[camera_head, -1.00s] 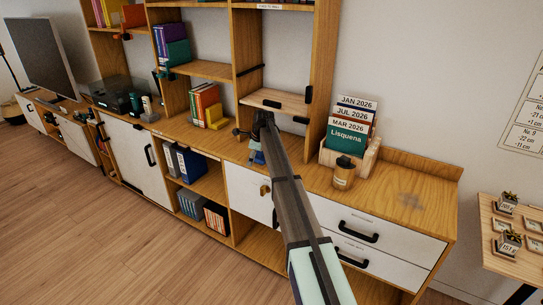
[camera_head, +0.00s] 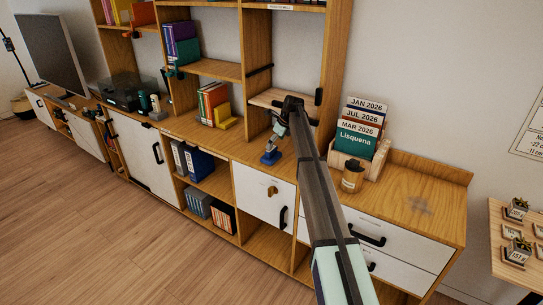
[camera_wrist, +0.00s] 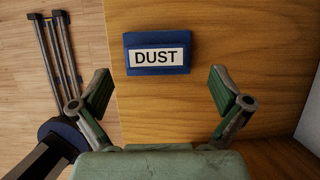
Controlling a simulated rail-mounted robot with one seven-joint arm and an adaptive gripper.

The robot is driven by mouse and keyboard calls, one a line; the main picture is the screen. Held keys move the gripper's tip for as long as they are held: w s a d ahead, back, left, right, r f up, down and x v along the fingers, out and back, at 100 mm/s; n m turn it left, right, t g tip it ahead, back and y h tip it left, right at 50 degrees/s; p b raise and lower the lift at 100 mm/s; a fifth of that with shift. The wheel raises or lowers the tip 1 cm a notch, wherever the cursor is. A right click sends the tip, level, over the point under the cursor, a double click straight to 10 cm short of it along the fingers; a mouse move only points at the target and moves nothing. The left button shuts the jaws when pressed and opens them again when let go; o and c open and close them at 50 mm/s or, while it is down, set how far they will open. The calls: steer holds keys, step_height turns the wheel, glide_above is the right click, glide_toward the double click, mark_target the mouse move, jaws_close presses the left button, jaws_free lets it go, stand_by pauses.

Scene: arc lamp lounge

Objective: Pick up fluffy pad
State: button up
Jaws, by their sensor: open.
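A small blue pad (camera_wrist: 158,70) with a white label reading DUST lies flat on the wooden top of the long cabinet, near its front edge. It is the only pad-like thing I see; its fluffiness does not show. In the head view the blue pad (camera_head: 270,158) sits just left of my arm. My gripper (camera_wrist: 160,85) is open and empty, with its two green fingers spread wide. In the wrist view the pad lies ahead of the gap, apart from both fingers. In the head view my gripper (camera_head: 277,136) hangs above the pad.
The wooden cabinet top (camera_head: 395,185) has shelves rising behind the pad. A card holder (camera_head: 351,151) and a brown jar (camera_head: 352,177) stand to the right. Books and a yellow block (camera_head: 227,123) stand on the left. A grey smudge (camera_head: 420,206) marks the right end.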

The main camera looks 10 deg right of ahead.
mark_target(271, 154)
steer(key=shift+p+x, duration=0.8)
steer(key=shift+x, duration=1.8)
steer(key=shift+s+a, duration=0.1)
steer(key=shift+s, duration=0.05)
steer(key=c, duration=1.1)
